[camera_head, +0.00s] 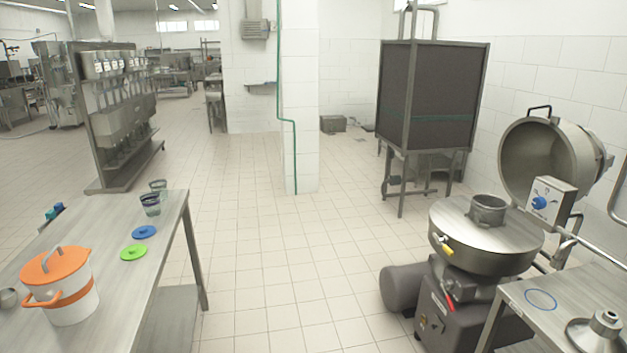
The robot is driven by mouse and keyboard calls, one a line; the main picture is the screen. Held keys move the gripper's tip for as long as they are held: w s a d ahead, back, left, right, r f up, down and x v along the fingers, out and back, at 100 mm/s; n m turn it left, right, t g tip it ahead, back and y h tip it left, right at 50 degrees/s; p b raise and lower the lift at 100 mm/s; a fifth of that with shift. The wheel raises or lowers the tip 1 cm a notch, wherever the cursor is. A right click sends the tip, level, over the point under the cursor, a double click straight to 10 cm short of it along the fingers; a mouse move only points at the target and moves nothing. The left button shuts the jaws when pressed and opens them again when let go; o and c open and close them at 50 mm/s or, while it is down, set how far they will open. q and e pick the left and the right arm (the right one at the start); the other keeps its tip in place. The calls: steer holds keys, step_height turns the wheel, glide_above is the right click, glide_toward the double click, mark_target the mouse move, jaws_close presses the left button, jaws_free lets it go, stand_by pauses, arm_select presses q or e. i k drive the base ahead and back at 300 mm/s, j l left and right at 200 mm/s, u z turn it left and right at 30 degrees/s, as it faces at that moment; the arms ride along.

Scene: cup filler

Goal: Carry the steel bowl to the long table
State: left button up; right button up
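An open-topped round steel vessel (488,208), which may be the steel bowl, sits in the middle of the floor machine's wide steel top. Another small round steel piece (8,298) is cut off by the left edge, on the metal table (172,232) at left. I cannot tell for certain which is the bowl. That left table looks long and runs out of the picture at the bottom left. Neither of my grippers shows in this view.
The left table bears a white pot with an orange lid (70,295), blue (144,232) and green (134,252) lids and cups (150,205). A steel table (560,318) stands at right beside the machine (450,315). The tiled floor (285,290) between is clear.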

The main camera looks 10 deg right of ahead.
mark_target(121, 225)
steer(key=i+j, duration=0.1)
steer(key=i, duration=0.7)
steer(key=i+z, duration=0.1)
steer(key=i, duration=0.65)
steer(key=i+j+z, duration=0.1)
steer(key=i+z, duration=0.35)
steer(key=i+j+z, duration=0.2)
steer(key=z, duration=0.25)
steer(key=i+j+z, duration=0.3)
steer(key=z, duration=0.15)
steer(key=i+j+z, duration=0.2)
steer(key=j+z, duration=0.25)
